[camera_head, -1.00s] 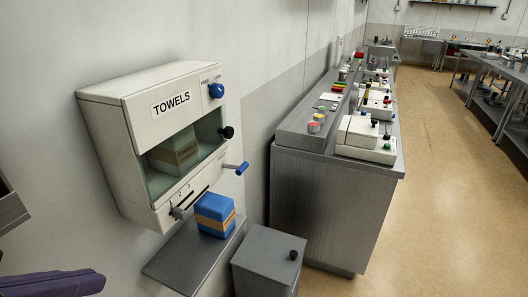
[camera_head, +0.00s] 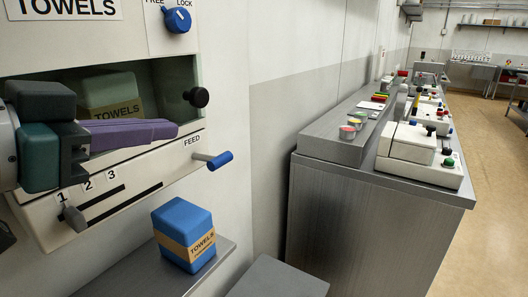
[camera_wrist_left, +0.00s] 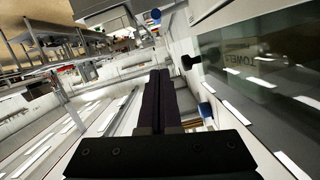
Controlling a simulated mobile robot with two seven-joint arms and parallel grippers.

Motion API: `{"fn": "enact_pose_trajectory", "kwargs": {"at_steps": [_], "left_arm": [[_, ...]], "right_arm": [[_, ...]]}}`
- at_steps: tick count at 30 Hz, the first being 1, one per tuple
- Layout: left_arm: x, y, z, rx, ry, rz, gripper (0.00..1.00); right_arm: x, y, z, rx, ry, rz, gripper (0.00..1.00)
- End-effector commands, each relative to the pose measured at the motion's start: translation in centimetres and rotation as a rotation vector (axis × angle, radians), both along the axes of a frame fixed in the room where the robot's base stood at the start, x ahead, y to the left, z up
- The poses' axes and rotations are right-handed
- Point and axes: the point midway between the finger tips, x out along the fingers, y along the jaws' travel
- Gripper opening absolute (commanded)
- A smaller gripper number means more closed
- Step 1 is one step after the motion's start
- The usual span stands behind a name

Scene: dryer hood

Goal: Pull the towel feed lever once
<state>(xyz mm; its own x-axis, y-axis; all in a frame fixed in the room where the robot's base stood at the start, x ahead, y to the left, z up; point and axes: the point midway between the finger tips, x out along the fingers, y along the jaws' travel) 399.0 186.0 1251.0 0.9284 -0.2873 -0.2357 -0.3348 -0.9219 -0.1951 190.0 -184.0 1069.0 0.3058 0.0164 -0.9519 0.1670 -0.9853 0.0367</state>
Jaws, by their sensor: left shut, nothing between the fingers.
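The towel feed lever is a metal rod with a blue grip (camera_head: 219,161), sticking out at the lower right of the white towel dispenser (camera_head: 185,149), beside the word FEED. My left gripper (camera_head: 176,130) has purple fingers, shut and empty. In the head view they lie in front of the dispenser window, pointing right, left of the lever and apart from it. The fingers (camera_wrist_left: 163,76) also show in the left wrist view. My right gripper is not in view.
A blue FREE/LOCK knob (camera_head: 177,19) and a black knob (camera_head: 197,97) sit above the lever. A grey slider handle (camera_head: 75,217) stands near 1. A blue towel pack (camera_head: 184,232) rests on the shelf (camera_head: 219,250) below. A grey counter (camera_head: 355,225) stands right.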

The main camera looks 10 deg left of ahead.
Motion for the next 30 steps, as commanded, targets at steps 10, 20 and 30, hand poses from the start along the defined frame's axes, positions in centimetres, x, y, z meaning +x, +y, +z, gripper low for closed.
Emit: {"fn": "enact_pose_trajectory", "kwargs": {"at_steps": [10,20,30], "left_arm": [[1.5,-0.4,-0.2,-0.004,0.000,0.003,0.00],[7.5,-2.4,-1.8,-0.002,0.002,0.001,0.00],[9.5,-2.3,-5.6,0.002,0.005,0.001,0.00]], "right_arm": [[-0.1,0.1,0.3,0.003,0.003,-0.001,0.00],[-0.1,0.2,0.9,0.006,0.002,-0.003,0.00],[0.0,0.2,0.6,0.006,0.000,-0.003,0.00]]}}
